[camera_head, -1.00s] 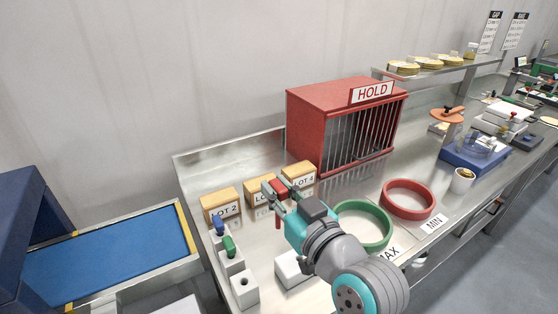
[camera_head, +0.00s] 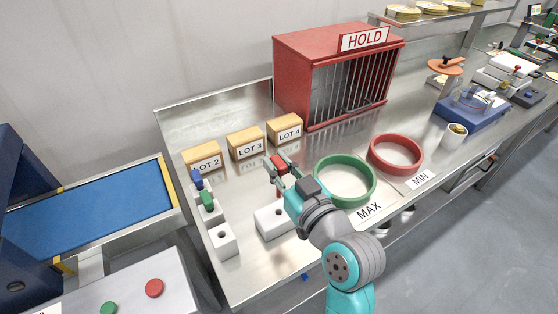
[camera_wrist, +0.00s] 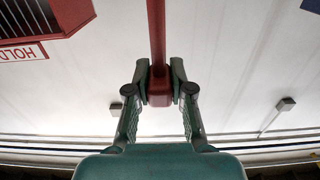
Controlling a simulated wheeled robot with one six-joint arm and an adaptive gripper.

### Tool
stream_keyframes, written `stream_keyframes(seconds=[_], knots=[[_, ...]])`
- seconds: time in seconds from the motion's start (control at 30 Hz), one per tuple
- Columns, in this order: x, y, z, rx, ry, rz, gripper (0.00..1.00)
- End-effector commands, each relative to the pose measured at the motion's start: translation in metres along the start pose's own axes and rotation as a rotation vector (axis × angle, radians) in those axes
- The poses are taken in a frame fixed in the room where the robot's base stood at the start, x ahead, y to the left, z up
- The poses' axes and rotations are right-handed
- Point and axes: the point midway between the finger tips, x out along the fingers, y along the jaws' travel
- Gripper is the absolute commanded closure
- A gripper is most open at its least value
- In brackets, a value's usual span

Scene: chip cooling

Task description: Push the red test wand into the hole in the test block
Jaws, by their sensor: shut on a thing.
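The red test wand (camera_head: 277,163) is in my gripper (camera_head: 278,165). My gripper is shut on its thick red upper part, and the wand hangs roughly upright. In the wrist view the red wand (camera_wrist: 156,40) runs out from between the fingertips (camera_wrist: 159,88). The white test block (camera_head: 268,225) stands on the bench just below my gripper, with a dark hole in its top. The wand's lower end is close over the block in the head view. I cannot tell whether the tip is at the hole. My wrist hides the block's right side.
A row of holders at left has a blue wand (camera_head: 197,180), a green wand (camera_head: 207,200) and an empty white holder (camera_head: 223,242). Lot boxes (camera_head: 246,144) stand behind. A green ring (camera_head: 345,180) and a red ring (camera_head: 396,155) lie right, near the red HOLD cage (camera_head: 293,84).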

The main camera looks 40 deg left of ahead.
Motion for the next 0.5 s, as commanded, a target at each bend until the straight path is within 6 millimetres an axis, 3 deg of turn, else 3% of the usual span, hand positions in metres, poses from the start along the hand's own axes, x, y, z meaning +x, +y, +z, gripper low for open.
stream_keyframes(seconds=[0.5], knots=[[0.000, 0.000, 0.041, 0.001, -0.001, 0.001, 0.97]])
